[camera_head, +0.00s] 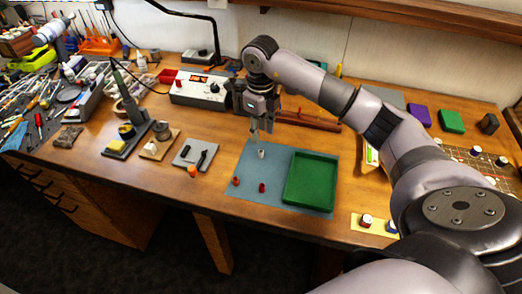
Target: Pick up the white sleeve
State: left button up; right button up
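The white sleeve (261,154) is a small light cylinder standing on the blue-grey mat (245,192), left of the green tray (291,203). My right gripper (261,138) points down just above it, with its fingers apart and nothing visible between them. The fingertips look close to the sleeve's top; I cannot tell whether they touch it.
Two small red pieces (236,181) (262,188) lie on the mat in front of the sleeve. A grey pad (188,158) with black parts and an orange piece (193,172) are to the left. A power supply (200,90) stands behind.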

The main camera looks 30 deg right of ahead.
aim_at(261, 157)
notch_tip(261, 157, down, 2)
jog(key=shift+a+f, duration=0.1)
jog(key=shift+f, duration=0.1)
jog(key=shift+s+f+p, duration=0.15)
jog(key=shift+f+p, duration=0.15)
jog(key=shift+p, duration=0.25)
jog(key=f, duration=0.1)
jog(key=f+p, duration=0.1)
jog(key=f, duration=0.1)
jog(key=shift+s+f+p, duration=0.3)
jog(key=shift+p, duration=0.05)
jog(key=shift+f, duration=0.5)
jog(key=c, duration=0.8)
jog(key=shift+o, duration=0.2)
